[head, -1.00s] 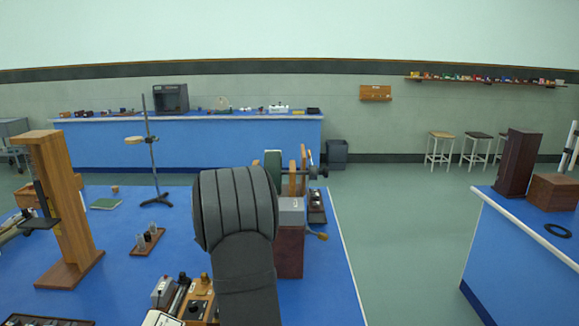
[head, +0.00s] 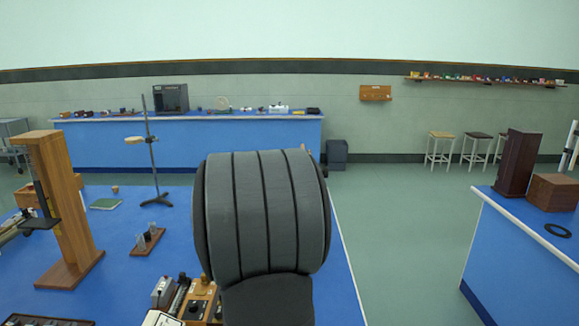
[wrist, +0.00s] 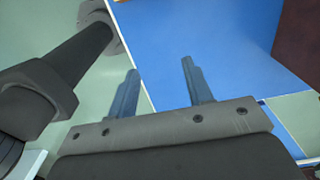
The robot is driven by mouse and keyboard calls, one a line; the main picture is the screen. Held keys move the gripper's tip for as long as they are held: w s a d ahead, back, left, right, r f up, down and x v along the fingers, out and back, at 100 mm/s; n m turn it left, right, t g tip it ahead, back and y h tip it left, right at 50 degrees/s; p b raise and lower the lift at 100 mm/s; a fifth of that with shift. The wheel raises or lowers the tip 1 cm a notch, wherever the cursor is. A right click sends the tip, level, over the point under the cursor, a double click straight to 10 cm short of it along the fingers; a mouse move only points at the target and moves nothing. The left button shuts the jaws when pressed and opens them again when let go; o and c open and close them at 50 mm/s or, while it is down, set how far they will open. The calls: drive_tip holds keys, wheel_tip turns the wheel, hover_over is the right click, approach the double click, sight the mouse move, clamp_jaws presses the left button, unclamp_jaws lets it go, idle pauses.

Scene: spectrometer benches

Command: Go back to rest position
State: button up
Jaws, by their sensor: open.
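My gripper (wrist: 159,88) shows in the wrist view with its two grey fingers apart and nothing between them. It hangs over the edge of the blue bench (wrist: 200,40), with green floor to the left of that edge. In the head view my own grey arm link fills the middle and hides the gripper and part of the blue bench (head: 110,240) behind it.
A dark box (head: 518,163) and a brown box (head: 553,192) stand on the right bench (head: 510,255). Open floor (head: 400,230) lies between the benches.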

drive_tip(key=s, duration=0.4)
drive_tip(key=a+f, duration=0.2)
drive_tip(key=a, duration=0.1)
drive_tip(key=a+f, duration=0.3)
drive_tip(key=a, duration=0.1)
drive_tip(key=w+a+f, duration=0.1)
drive_tip(key=a+f, duration=0.2)
drive_tip(key=a, duration=0.1)
drive_tip(key=shift+a+f, duration=0.2)
drive_tip(key=shift+f, duration=0.3)
drive_tip(key=shift+r, duration=0.5)
drive_tip(key=d+r, duration=0.8)
drive_tip(key=d, duration=0.4)
drive_tip(key=w, duration=0.5)
drive_tip(key=shift+a, duration=0.3)
drive_tip(key=shift+s, duration=0.15)
